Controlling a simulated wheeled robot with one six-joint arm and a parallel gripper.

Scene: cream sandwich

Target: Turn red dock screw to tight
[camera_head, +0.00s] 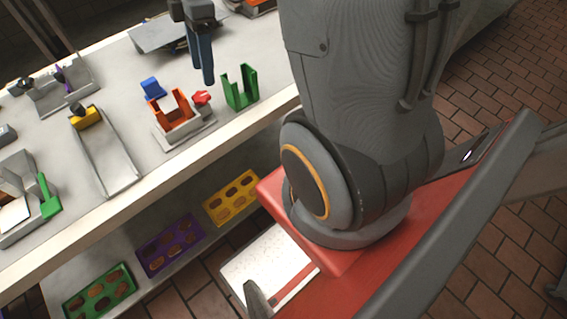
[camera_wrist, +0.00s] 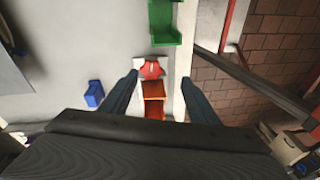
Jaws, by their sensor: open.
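The red screw (camera_head: 202,97) sits on a pale dock base (camera_head: 190,131), right beside the orange holder (camera_head: 172,110). The red screw also shows in the wrist view (camera_wrist: 151,70), centred a little beyond my fingertips, with the orange holder (camera_wrist: 153,98) nearer to me. My gripper (camera_head: 203,68) hangs above the counter, behind the screw and apart from it in the head view. In the wrist view its two fingers (camera_wrist: 160,85) are spread wide on either side of the dock, with nothing between them held. The exact height of the fingers over the screw is hard to tell.
A green holder (camera_head: 240,87) stands just right of the screw. A blue block (camera_head: 152,87) lies behind the orange holder. A metal chute with a yellow part (camera_head: 88,118) is to the left. Coloured trays (camera_head: 168,246) lie on the shelf below the counter's front edge.

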